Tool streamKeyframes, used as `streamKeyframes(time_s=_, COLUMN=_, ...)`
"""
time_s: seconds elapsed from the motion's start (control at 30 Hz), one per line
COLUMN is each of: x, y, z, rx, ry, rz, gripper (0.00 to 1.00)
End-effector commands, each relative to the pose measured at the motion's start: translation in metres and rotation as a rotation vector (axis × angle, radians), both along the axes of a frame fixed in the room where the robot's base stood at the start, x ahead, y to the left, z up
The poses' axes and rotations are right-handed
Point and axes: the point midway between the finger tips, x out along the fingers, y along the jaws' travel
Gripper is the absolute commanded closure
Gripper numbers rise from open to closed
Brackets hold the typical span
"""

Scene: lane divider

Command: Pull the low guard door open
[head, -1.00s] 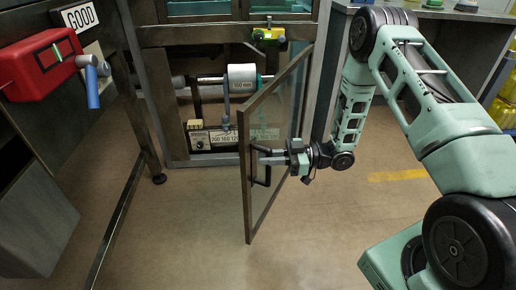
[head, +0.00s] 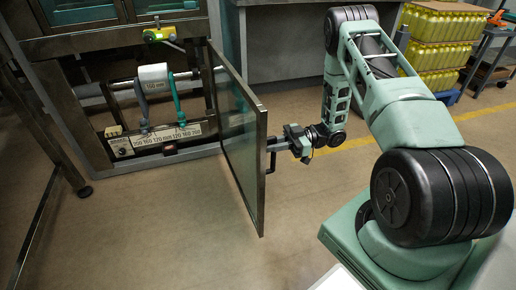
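The low guard door (head: 240,150), a clear panel in a dark metal frame, stands swung well out from the machine frame, hinged on its left side. Its dark bar handle (head: 271,163) is on the right face near the free edge. My gripper (head: 273,148) reaches in from the right, level with the handle's upper part. Its fingers look closed together around the handle; the contact is small in view. Behind the opening, a white roller (head: 153,72), a teal lever (head: 178,100) and a number scale (head: 160,138) show.
A dark post and rail (head: 45,215) stand at the left. The floor (head: 170,230) in front of the door is clear. Crates of yellow bottles (head: 440,40) and a grey cart (head: 490,55) stand at the back right.

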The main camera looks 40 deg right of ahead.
Motion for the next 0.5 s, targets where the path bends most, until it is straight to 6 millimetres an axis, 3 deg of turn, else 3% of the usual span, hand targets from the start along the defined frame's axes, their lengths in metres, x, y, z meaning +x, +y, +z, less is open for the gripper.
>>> streamKeyframes(time_s=0.2, x=-0.0036, y=-0.0105, z=-0.0009, rx=0.002, ry=0.005, rz=0.004, gripper=1.0)
streamKeyframes(time_s=0.5, x=-0.0041, y=-0.0111, z=-0.0012, rx=0.001, ry=0.007, rz=0.004, gripper=1.0)
